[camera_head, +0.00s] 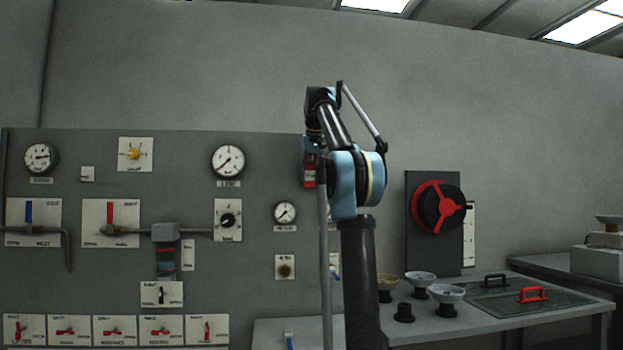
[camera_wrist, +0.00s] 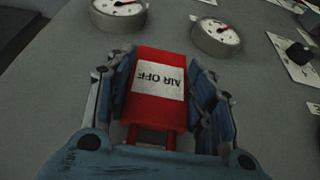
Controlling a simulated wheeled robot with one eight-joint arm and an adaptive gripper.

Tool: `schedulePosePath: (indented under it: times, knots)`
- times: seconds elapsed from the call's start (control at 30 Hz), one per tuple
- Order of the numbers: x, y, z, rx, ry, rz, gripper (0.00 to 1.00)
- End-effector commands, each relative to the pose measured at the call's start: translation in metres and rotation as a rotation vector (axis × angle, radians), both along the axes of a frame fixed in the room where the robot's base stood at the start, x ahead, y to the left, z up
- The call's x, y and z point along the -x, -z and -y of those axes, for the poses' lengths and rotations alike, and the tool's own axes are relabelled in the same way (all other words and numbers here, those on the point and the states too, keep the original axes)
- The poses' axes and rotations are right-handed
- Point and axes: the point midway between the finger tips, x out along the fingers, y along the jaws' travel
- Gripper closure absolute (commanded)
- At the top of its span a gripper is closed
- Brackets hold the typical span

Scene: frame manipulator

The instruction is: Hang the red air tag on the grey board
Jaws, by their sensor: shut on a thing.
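The red air tag (camera_wrist: 157,88) has a white label reading "AIR OFF", which shows upside down in the wrist view. My gripper (camera_wrist: 165,95) is shut on the tag, with a blue finger on each side of it. In the head view, part of the red tag (camera_head: 309,170) shows beside my arm, in front of the board's right part. The grey board (camera_head: 190,185) stands at the left with gauges and switches. I cannot tell whether the tag touches the board. My arm hides part of the board's right edge.
Gauges (camera_head: 228,160) and a round gauge (camera_head: 285,212) sit on the board. A pipe with a grey block (camera_head: 165,232) juts out at mid-height. At the right, a table (camera_head: 470,325) holds several bowls (camera_head: 447,292) and a red handle (camera_head: 533,294). A red wheel (camera_head: 440,207) stands behind.

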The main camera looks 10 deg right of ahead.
Motion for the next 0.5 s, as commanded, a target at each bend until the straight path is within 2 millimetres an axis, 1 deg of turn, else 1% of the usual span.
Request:
schedulePosePath:
  times: [0.07, 0.1, 0.2, 0.5]
  knots:
    - [0.0, 0.0, 0.0, 0.0, 0.0, 0.0, 0.69]
    - [0.0, 0.0, 0.0, 0.0, 0.0, 0.0, 0.48]
    - [0.0, 0.0, 0.0, 0.0, 0.0, 0.0, 0.27]
    - [0.0, 0.0, 0.0, 0.0, 0.0, 0.0, 0.27]
